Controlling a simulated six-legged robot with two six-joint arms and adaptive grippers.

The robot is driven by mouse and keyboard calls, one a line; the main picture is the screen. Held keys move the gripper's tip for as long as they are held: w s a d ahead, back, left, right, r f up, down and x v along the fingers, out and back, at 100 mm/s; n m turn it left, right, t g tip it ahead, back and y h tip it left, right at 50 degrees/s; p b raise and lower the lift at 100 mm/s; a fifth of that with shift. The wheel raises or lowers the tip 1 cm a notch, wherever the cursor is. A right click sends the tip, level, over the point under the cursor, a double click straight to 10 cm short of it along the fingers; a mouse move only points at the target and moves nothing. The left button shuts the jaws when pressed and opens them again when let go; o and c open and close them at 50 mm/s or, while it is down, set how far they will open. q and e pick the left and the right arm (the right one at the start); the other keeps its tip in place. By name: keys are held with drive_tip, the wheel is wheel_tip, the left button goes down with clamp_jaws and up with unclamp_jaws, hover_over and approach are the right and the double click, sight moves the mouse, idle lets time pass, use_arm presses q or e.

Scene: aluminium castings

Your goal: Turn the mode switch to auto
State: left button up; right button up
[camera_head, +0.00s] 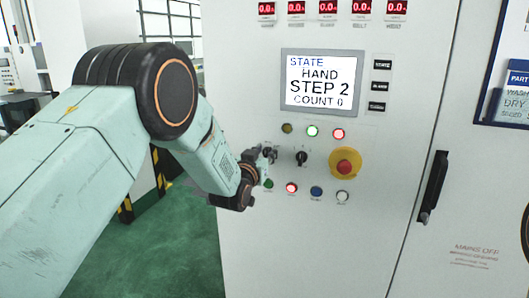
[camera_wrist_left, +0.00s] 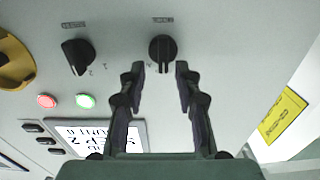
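My left gripper (camera_head: 262,163) is in front of the cabinet's control panel, at the left of the two black rotary switches. The wrist view shows this panel upside down. There the open left gripper (camera_wrist_left: 160,68) has one finger on each side of a black rotary switch (camera_wrist_left: 163,48), with the knob just past the fingertips. Contact cannot be told. Its handle stands about vertical in that view; its label is too small to read. The second rotary switch (camera_head: 302,158) is to the right. The display (camera_head: 321,81) reads STATE HAND, STEP 2, COUNT 0. My right gripper is out of view.
A red emergency stop on a yellow disc (camera_head: 345,166) sits right of the switches. Lamps (camera_head: 312,130) are above and push buttons (camera_head: 291,188) below. A black door handle (camera_head: 433,187) is farther right. A yellow label (camera_wrist_left: 283,115) shows in the wrist view.

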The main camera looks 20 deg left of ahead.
use_arm(q)
drive_tip(key=shift+w+a+f, duration=0.1)
drive_tip(key=shift+w+f, duration=0.05)
drive_tip(key=shift+w+a+f, duration=0.1)
drive_tip(key=shift+a, duration=0.1)
drive_tip(key=shift+c, duration=1.2)
drive_tip(key=shift+d, duration=0.2)
clamp_jaws()
drive_tip(key=shift+a, duration=0.1)
drive_tip(key=shift+m, duration=0.3)
drive_tip(key=m+b, duration=0.2)
drive_tip(key=m, duration=0.1)
drive_tip(key=shift+d+m+b, duration=0.3)
drive_tip(key=shift+d, duration=0.05)
drive_tip(key=shift+d+m+b, duration=0.2)
drive_tip(key=shift+m+b, duration=0.85)
drive_tip(key=shift+m, duration=1.25)
